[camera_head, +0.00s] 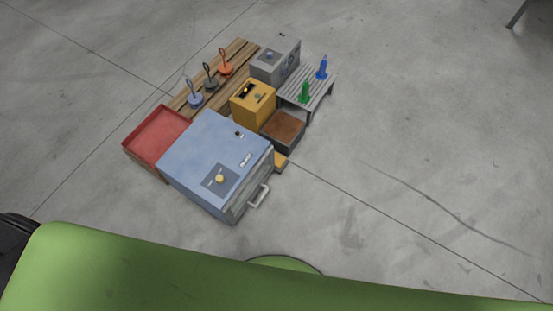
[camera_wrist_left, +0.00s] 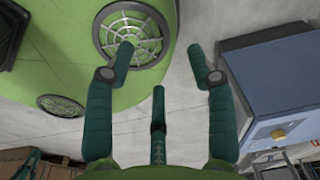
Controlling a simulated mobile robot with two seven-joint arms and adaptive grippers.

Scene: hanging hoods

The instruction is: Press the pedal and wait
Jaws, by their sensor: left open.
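No part is clearly recognisable as the pedal. A small tan piece (camera_head: 281,160) juts out low beside the blue cabinet (camera_head: 215,150) in the head view, mostly hidden by it. A dark box with a brown top (camera_head: 284,130) stands just behind that piece. The blue cabinet has a yellow knob on top and a handle at its front; it also shows at the right of the left wrist view (camera_wrist_left: 285,85). My left gripper (camera_wrist_left: 160,68) is open and empty, its fingers spread, apart from the cabinet. My right gripper is in neither view.
A red tray (camera_head: 157,137), a yellow box (camera_head: 252,103), a grey box (camera_head: 275,63) and a slatted stand (camera_head: 320,92) with green and blue items crowd around the cabinet. Looped items stand on a wooden pallet (camera_head: 238,52). The concrete floor at right is clear.

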